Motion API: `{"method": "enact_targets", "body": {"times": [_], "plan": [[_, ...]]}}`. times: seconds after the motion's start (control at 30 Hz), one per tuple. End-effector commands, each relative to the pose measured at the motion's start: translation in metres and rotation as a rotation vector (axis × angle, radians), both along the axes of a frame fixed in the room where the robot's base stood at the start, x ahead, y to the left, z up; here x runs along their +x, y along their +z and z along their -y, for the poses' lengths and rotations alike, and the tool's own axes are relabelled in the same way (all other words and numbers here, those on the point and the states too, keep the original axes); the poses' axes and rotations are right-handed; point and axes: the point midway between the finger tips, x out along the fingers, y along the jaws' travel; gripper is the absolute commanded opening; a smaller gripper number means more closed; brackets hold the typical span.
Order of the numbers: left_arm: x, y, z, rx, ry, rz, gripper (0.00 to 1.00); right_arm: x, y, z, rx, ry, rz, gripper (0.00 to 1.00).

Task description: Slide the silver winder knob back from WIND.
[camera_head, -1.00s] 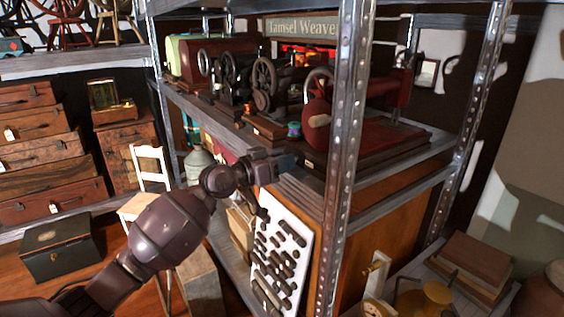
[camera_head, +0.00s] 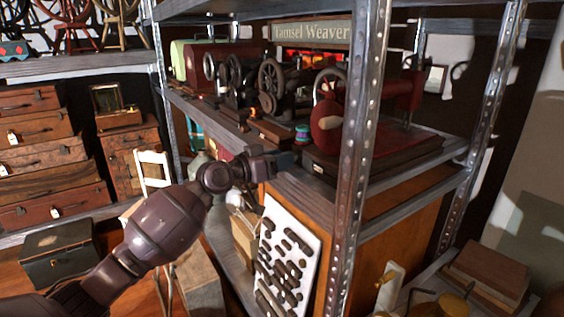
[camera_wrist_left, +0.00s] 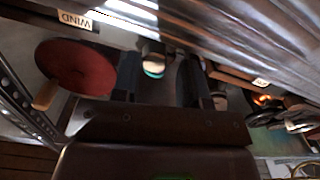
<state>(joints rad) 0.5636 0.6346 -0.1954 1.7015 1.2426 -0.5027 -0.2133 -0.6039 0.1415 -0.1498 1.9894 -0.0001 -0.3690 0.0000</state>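A red sewing machine (camera_head: 327,124) with a hand wheel stands on the middle shelf, partly behind the rack post. In the left wrist view, its round red part (camera_wrist_left: 75,68) is at the left, near a WIND label (camera_wrist_left: 75,19). I cannot make out the silver winder knob in either view. My left gripper (camera_head: 285,161) is at the shelf's front edge, just left of and below the red machine. In the left wrist view its two fingers (camera_wrist_left: 162,78) stand apart with a gap between them. A spool with a teal band (camera_wrist_left: 153,62) shows beyond that gap. My right gripper is out of view.
A metal rack post (camera_head: 358,150) stands right of my left gripper. Several dark machines (camera_head: 272,85) line the shelf to the left. A white board with dark pieces (camera_head: 287,255) hangs below the shelf.

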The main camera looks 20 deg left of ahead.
Motion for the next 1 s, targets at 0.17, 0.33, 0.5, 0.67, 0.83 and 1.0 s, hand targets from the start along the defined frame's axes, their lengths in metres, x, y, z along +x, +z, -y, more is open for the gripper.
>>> {"method": "enact_targets", "body": {"times": [0.17,0.33,0.5,0.67,0.83,1.0], "plan": [[-0.001,-0.001,0.001,-0.001,-0.003,-0.001,0.52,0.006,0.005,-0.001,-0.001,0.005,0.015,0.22],[-0.001,-0.001,0.002,0.0,-0.004,-0.002,0.52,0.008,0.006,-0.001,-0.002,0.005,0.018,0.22],[-0.01,-0.002,-0.006,0.001,-0.004,-0.002,0.52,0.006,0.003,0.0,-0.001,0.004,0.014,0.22],[-0.032,-0.003,-0.023,0.004,-0.002,-0.003,0.52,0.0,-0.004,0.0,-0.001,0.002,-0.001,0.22],[-0.056,-0.003,-0.042,0.003,-0.002,-0.004,0.52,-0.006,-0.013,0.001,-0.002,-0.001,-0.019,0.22],[-0.075,-0.003,-0.057,0.001,-0.002,-0.004,0.52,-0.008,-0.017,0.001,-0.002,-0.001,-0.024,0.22]]}}
